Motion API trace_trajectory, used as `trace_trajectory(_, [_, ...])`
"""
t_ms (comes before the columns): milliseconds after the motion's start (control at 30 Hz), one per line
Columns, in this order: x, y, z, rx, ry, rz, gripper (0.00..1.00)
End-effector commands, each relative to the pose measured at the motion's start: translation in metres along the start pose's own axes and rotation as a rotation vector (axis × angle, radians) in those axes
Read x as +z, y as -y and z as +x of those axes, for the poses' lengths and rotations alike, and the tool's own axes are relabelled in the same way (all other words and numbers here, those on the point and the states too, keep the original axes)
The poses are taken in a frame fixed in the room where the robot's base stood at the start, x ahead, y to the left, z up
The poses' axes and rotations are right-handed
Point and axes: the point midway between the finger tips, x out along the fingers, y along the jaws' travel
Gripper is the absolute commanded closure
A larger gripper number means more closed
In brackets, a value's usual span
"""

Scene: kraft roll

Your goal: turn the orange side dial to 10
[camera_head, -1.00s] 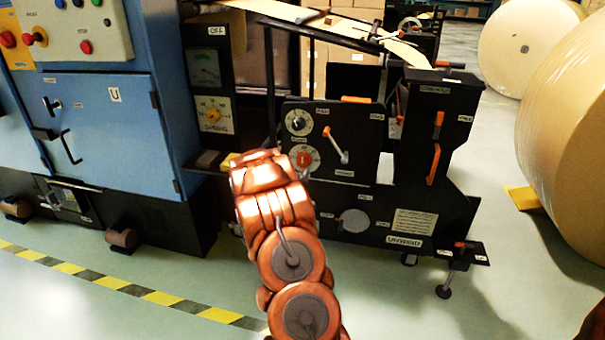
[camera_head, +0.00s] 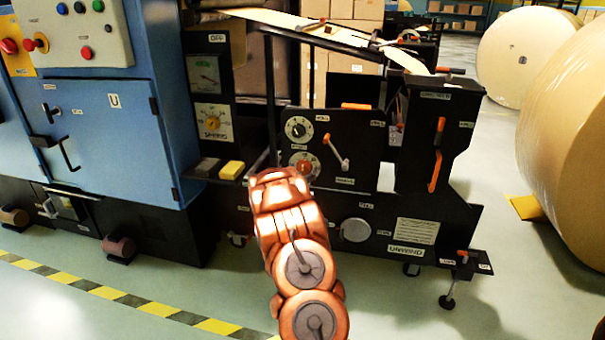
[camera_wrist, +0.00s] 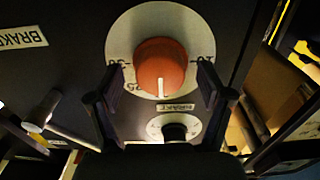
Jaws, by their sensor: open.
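The orange side dial (camera_head: 305,166) is a round orange knob on a white scale plate, low on the black panel of the unwind stand. In the wrist view the orange knob (camera_wrist: 160,68) is near the middle, and the picture is upside down. Its white pointer line points down in that view. A 10 shows at the scale's right and a 25 at its lower left. My gripper (camera_wrist: 160,80) is open, with one dark finger on each side of the knob; I cannot tell if they touch it. In the head view my copper-coloured arm hides the fingers.
A black-knobbed dial (camera_head: 298,127) sits just above the orange one. A crank lever (camera_head: 337,151) is close at its right. A yellow block (camera_head: 232,170) lies on a small shelf to the left. Large paper rolls (camera_head: 565,130) stand at the right.

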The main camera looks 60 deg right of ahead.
Motion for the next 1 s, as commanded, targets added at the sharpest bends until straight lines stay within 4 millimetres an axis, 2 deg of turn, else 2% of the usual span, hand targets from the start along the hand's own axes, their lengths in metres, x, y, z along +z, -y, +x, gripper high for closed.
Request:
trace_trajectory(367, [0.0000, 0.0006, 0.0032, -0.001, 0.001, 0.000, 0.21])
trace_trajectory(900, [0.0000, 0.0009, 0.0030, -0.002, 0.001, 0.000, 0.75])
trace_trajectory(1000, [-0.0001, 0.0010, 0.0030, -0.002, 0.001, -0.001, 0.82])
